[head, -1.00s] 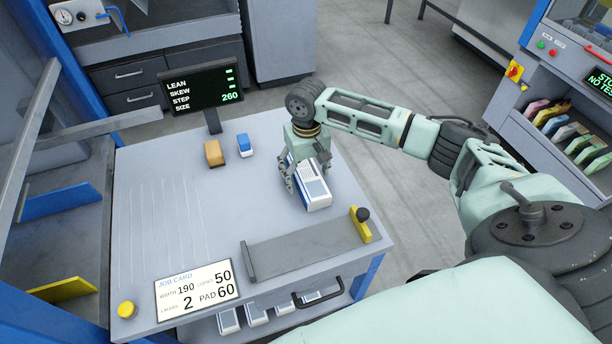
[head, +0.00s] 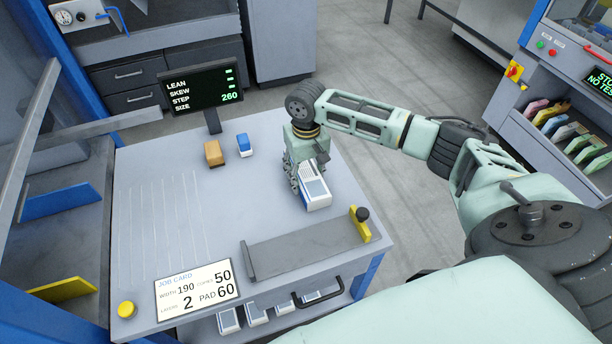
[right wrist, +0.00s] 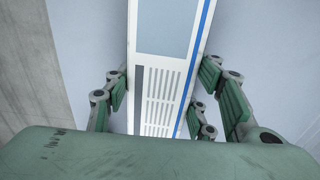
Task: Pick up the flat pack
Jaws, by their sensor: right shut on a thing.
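The flat pack (head: 314,190) is a white and blue printed block lying on the grey table (head: 150,190), near its right side. It also fills the middle of the right wrist view (right wrist: 166,60). My right gripper (head: 304,176) is over the far part of the pack. In the right wrist view its green-padded fingers (right wrist: 165,98) stand on both sides of the pack, shut on it. The pack looks to be still at the tabletop; I cannot tell if there is a gap under it. My left gripper is out of view.
An orange-brown block (head: 214,153) and a blue and white block (head: 244,145) stand behind to the left. A display (head: 203,88) rises at the back edge. A grey plate with a yellow stop (head: 360,224) and a job card (head: 197,290) lie in front. The table's left middle is clear.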

